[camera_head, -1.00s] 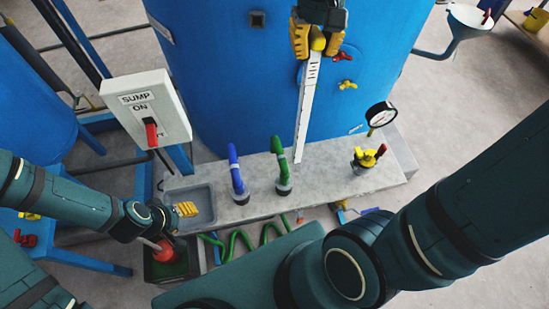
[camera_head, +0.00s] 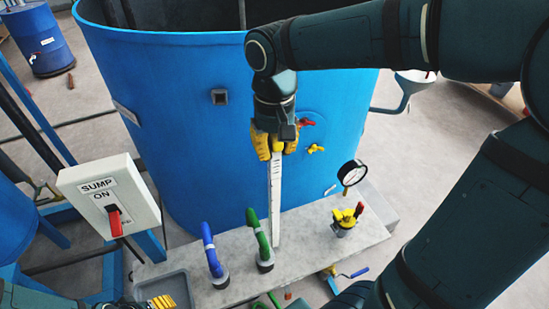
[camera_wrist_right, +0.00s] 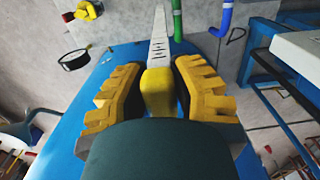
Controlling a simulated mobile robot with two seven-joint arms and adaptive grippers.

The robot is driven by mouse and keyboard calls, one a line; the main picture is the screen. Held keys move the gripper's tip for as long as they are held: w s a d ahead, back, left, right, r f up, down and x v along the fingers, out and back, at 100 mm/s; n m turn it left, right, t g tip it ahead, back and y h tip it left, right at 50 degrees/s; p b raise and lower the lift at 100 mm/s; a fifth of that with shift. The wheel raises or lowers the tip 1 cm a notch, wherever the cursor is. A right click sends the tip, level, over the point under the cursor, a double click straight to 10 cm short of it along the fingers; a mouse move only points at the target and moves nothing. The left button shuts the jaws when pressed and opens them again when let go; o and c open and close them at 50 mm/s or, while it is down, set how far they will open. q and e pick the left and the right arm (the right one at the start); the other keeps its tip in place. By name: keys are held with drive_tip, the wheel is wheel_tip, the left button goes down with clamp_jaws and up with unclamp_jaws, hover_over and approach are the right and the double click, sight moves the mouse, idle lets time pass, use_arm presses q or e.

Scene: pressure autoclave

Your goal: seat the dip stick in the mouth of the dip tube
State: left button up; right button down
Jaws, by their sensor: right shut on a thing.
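My right gripper (camera_head: 276,147) points down in front of the blue tank and is shut on the yellow handle of the dip stick (camera_head: 276,205). The stick is a long white graduated strip, hanging nearly upright, its lower end over the grey slab just right of the green-handled pipe. I cannot tell whether that end touches the slab. In the right wrist view the yellow fingers (camera_wrist_right: 160,95) flank the handle, and the white strip (camera_wrist_right: 159,45) runs away from it. I cannot make out the dip tube. My left gripper (camera_head: 160,302) barely shows at the bottom left; its jaw state is unclear.
The blue tank (camera_head: 180,120) stands open-topped behind the slab (camera_head: 315,240). On the slab stand blue (camera_head: 212,250) and green (camera_head: 262,240) bent pipes and a yellow-red valve (camera_head: 346,218). A gauge (camera_head: 351,173) is to the right, a SUMP switch box (camera_head: 108,196) to the left.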

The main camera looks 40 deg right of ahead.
drive_tip(key=shift+f, duration=1.35)
drive_tip(key=c, duration=1.2)
unclamp_jaws()
drive_tip(key=shift+f+b, duration=0.1)
drive_tip(key=shift+b, duration=0.2)
drive_tip(key=shift+c, duration=0.2)
drive_tip(key=o, duration=0.4)
